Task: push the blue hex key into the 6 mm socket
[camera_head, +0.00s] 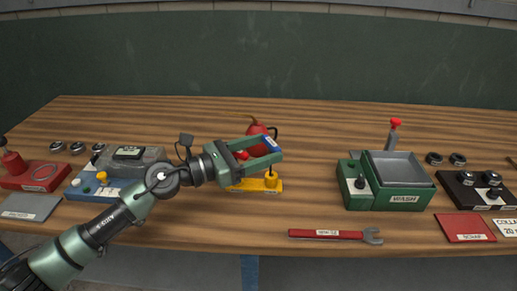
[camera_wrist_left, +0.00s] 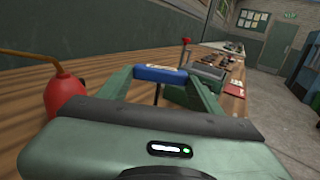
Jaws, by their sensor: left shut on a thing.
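My left gripper (camera_head: 270,150) is shut on the blue handle of the hex key (camera_head: 268,141). In the left wrist view the blue handle (camera_wrist_left: 160,74) lies across between the fingertips, and a thin dark shaft points down below it. A yellow fixture (camera_head: 255,185) with a short upright post lies on the bench just below the gripper. The gripper and arm partly cover it. The key's tip and the 6 mm socket cannot be made out, so I cannot tell whether the tip touches the fixture. My right gripper is not in view.
A red oil can (camera_head: 257,130) stands close behind the gripper. A red wrench (camera_head: 330,235) lies near the front edge. A green wash box (camera_head: 402,200) stands to the right, and a grey-and-blue device (camera_head: 130,163) to the left. The bench between the fixture and wash box is clear.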

